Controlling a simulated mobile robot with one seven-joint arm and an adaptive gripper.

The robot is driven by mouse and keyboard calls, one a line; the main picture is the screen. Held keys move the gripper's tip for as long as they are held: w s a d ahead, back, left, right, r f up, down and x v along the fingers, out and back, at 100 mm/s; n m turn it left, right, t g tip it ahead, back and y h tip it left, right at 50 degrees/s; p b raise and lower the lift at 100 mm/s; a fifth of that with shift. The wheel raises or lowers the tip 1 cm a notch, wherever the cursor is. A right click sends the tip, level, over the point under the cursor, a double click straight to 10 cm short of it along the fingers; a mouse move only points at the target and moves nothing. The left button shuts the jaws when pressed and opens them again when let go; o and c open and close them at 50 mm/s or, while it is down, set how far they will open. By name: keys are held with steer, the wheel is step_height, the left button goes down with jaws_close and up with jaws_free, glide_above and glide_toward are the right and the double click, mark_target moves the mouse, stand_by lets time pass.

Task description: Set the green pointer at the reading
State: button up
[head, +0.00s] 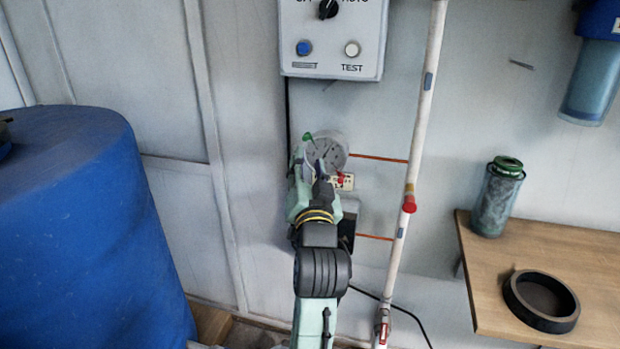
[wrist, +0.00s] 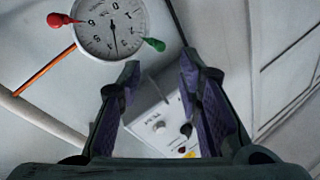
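The round white gauge (head: 326,150) is on the wall, partly hidden by my gripper in the head view. In the wrist view the dial (wrist: 108,28) appears turned, with its top cut off. Its thin black needle points down toward the lower rim. The green pointer (wrist: 155,44) sticks out at the dial's lower right there; in the head view the green pointer (head: 308,137) is at its upper left. The red pointer (wrist: 58,20) is on the opposite side. My gripper (wrist: 158,72) is open and empty, its fingers apart, with the green pointer beyond the tips.
A control box (head: 332,40) with a knob and two buttons hangs above the gauge. A white vertical pipe (head: 417,120) with a red fitting stands to the right. A blue tank (head: 75,230) fills the left. A wooden table (head: 550,260) is at the right.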

steer(key=s, duration=0.2)
steer(key=s+f, duration=0.1)
steer(key=s, duration=0.1)
steer(key=shift+s+d, duration=0.1)
steer(key=shift+s, duration=0.05)
